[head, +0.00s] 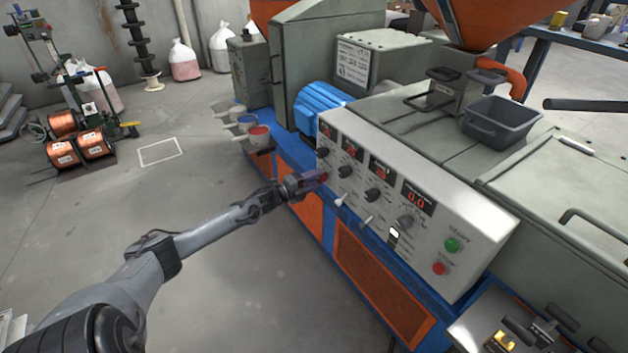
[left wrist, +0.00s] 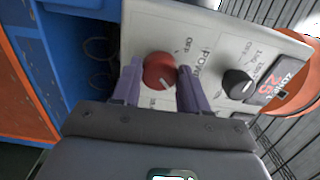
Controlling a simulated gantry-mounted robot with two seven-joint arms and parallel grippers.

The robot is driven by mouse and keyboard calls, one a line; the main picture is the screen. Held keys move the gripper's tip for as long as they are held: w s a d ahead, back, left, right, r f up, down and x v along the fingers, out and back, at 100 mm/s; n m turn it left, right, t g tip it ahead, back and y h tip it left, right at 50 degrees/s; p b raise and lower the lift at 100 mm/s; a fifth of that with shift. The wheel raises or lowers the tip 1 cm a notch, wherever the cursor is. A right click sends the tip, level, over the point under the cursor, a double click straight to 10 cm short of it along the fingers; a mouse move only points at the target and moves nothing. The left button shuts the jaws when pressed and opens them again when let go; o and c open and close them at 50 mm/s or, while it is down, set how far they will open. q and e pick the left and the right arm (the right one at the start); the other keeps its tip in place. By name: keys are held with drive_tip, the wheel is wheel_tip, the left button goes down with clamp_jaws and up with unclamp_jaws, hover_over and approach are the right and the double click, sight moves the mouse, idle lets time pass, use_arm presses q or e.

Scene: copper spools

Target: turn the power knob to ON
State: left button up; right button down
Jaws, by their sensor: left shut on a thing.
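The red power knob (left wrist: 159,72) sits on the light control panel (left wrist: 215,30) in the left wrist view. A pale mark shows on its lower part, and an OFF label is printed up and to the right of it. My left gripper (left wrist: 158,88) is shut on the knob, with one purple finger on each side. In the head view, my left gripper (head: 318,177) reaches the lower left end of the panel (head: 455,208), and the knob is mostly hidden there. I cannot see an ON label. My right gripper is not in view.
A black knob (left wrist: 237,84) sits close to the right of my fingers. Other black knobs (head: 372,195), small levers (head: 341,200), a green button (head: 452,245) and a red button (head: 439,268) are on the panel. Cups (head: 258,135) stand beyond my gripper.

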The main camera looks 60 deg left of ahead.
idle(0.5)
use_arm(q)
drive_tip(key=o, duration=1.1)
drive_tip(key=shift+c, duration=0.2)
drive_tip(key=shift+s, duration=0.1)
drive_tip(key=s+p, duration=0.5)
drive_tip(key=s, duration=0.5)
drive_tip(key=shift+s+d+p, duration=0.15)
drive_tip(key=shift+s+p, duration=0.15)
